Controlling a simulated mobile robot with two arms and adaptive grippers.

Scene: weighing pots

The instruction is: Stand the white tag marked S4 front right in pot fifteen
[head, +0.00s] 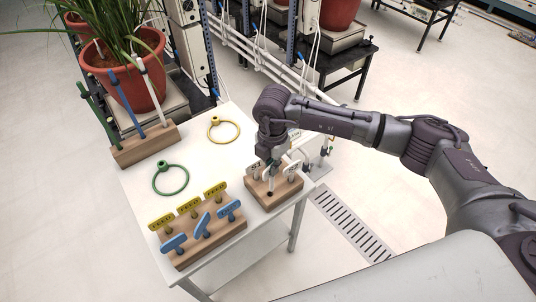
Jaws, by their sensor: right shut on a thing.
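My right gripper (275,157) is over the small wooden block (277,199) at the right end of the white table. It is shut on a white tag, mostly hidden by the fingers, whose mark I cannot read. Other white tags (255,169) stand in the block beside the fingers. I cannot tell whether the held tag is clear of the block. A terracotta pot (124,82) with a grassy plant stands at the upper left; no number is readable on it. My left gripper is out of view.
A white table (140,193) carries a rack of yellow and blue tags (210,247), a green ring (184,187), a yellow ring (239,135) and a wooden block (146,148) with green, blue and white sticks near the pot. More pots (339,12) stand behind.

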